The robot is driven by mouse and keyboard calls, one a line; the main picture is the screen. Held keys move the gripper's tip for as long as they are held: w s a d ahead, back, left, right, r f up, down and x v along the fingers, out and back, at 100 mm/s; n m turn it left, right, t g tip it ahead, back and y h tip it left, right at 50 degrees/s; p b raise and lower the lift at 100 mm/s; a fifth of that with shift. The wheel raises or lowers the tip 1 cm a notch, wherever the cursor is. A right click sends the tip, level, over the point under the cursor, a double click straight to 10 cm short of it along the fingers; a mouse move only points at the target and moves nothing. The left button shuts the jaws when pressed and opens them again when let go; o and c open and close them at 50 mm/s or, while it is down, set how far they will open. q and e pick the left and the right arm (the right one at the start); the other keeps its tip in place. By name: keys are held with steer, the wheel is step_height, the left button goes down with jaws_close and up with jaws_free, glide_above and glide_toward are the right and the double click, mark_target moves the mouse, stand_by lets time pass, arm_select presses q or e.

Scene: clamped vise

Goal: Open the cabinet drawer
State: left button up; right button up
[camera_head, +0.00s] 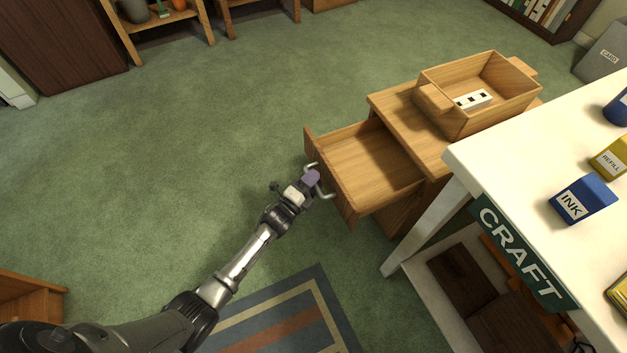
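The wooden cabinet (398,121) stands right of the middle, partly beside the white table. Its top drawer (366,163) is pulled out to the left and looks empty inside. The drawer front carries a light metal handle (328,194). My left gripper (312,178) is at the handle, in front of the drawer front. Its fingertips overlap the handle in the picture, and I cannot tell whether they are closed around it. My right gripper does not show.
A wooden box (456,119) with a white block (473,99) in it sits on the cabinet. The white table (520,150) with a CRAFT sign (519,255), a blue INK box (582,201) and a yellow box (610,158) stands at right. Green floor left of the drawer is clear.

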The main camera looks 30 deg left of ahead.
arm_select(q)
steer(key=shift+s+a+f, duration=0.1)
steer(key=shift+s, duration=0.4)
steer(key=p+v, duration=0.3)
steer(key=v, duration=0.9)
steer(key=shift+s+p, duration=0.3)
steer(key=shift+s, duration=0.1)
steer(key=shift+a+f, duration=0.1)
